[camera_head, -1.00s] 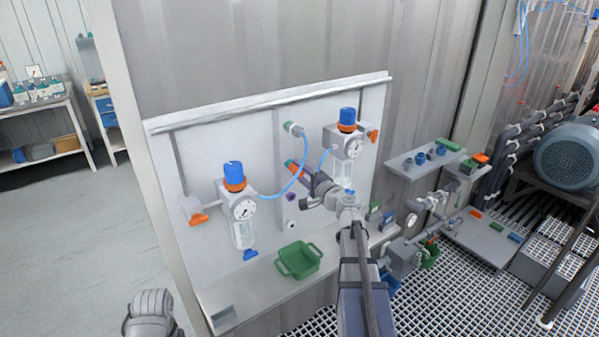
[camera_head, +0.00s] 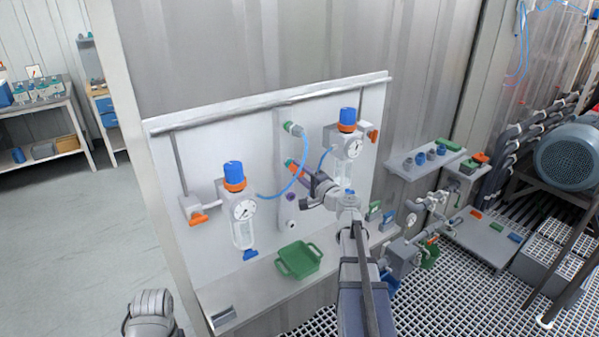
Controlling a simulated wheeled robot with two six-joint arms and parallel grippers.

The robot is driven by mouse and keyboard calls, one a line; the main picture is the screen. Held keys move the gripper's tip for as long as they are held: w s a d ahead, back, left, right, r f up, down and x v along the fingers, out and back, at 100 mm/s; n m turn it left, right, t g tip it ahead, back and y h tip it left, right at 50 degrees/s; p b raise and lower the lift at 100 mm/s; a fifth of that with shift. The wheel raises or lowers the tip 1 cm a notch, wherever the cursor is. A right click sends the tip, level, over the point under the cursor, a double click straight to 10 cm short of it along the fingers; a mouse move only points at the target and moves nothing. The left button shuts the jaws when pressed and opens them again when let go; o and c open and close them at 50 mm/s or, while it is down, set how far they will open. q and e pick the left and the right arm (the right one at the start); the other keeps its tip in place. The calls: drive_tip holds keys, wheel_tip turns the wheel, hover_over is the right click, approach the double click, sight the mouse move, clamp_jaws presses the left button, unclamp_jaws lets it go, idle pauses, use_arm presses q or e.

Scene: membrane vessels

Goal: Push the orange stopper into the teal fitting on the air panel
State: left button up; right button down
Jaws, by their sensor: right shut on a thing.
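The white air panel (camera_head: 262,125) stands against the wall. The teal fitting (camera_head: 289,163) is near its middle, small and partly covered in this view. The orange stopper (camera_head: 299,170) shows as a small orange-red piece between the teal fitting and my right gripper (camera_head: 308,177). My right gripper is shut on the stopper and points up and left towards the panel. The stopper's end appears to be at the fitting, but I cannot tell how deep it sits. Only a rounded grey part of my left arm shows at the bottom left; its gripper is out of view.
Two regulators with blue knobs, left (camera_head: 234,177) and right (camera_head: 347,120), flank the fitting. A blue hose (camera_head: 300,172) loops close to the gripper from a green fitting (camera_head: 294,129). A purple fitting (camera_head: 291,197) sits below. A green tray (camera_head: 299,260) rests on the ledge.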

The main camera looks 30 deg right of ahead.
drive_tip(key=shift+w, duration=0.55)
drive_tip(key=shift+c, duration=1.7)
unclamp_jaws()
drive_tip(key=s, duration=0.7)
drive_tip(key=shift+s+d, duration=0.3)
drive_tip(key=shift+s, duration=0.1)
